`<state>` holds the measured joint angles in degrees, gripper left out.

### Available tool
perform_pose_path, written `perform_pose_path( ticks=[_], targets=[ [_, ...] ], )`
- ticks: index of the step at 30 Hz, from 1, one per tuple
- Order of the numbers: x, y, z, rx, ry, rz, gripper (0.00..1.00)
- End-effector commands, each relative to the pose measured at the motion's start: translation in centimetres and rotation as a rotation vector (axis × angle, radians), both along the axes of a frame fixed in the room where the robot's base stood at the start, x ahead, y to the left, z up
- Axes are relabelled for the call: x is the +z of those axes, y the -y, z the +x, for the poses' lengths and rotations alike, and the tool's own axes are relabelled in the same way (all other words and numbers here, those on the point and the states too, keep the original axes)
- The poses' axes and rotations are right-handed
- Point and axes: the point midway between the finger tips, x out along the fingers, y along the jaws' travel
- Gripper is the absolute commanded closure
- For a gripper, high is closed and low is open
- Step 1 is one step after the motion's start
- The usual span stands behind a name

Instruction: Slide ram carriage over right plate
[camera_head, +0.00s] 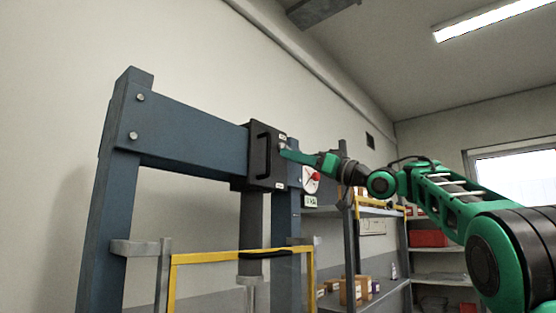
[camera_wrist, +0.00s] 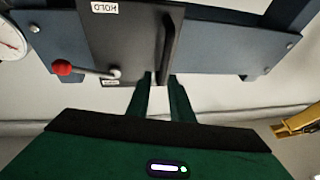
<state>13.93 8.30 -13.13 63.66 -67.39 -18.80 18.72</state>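The ram carriage (camera_head: 253,170) is a dark block on the blue crossbeam (camera_head: 190,135) of a press, with a black bar handle (camera_head: 263,155) on its front. In the wrist view the carriage (camera_wrist: 120,45) carries a HOLD label, upside down, and the handle (camera_wrist: 170,35) stands above my fingertips. My gripper (camera_head: 284,153) is at the carriage's right side in the head view. In the wrist view its two green fingers (camera_wrist: 160,80) are apart, close to the handle's end; I cannot tell whether they touch it. I cannot identify the right plate with certainty.
A round gauge (camera_head: 310,180) and a red-knobbed lever (camera_wrist: 62,68) are beside the carriage. A grey ram (camera_head: 252,220) hangs below it. A yellow guard frame (camera_head: 215,257) stands lower in front. Shelves with boxes (camera_head: 352,291) are behind at right.

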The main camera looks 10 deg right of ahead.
Motion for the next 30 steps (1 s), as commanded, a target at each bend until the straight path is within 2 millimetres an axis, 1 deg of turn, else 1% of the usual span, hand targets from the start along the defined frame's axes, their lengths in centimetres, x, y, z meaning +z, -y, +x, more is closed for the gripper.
perform_pose_path(
  ticks=[1,3,7,25,28,29,30],
  targets=[
    [-0.3,0.6,-0.4,-0.003,-0.002,0.0,0.8],
    [-0.5,1.1,-0.8,-0.002,-0.001,-0.001,0.8],
    [-0.8,1.5,-1.4,0.0,0.0,0.0,0.8],
    [-1.0,1.7,-1.4,-0.003,-0.002,-0.001,0.8],
    [-1.9,2.4,-0.8,-0.043,-0.032,-0.005,0.8],
    [-2.5,2.8,-0.4,-0.067,-0.051,-0.008,0.8],
    [-3.6,3.6,0.2,-0.107,-0.083,-0.014,0.8]
  ],
)
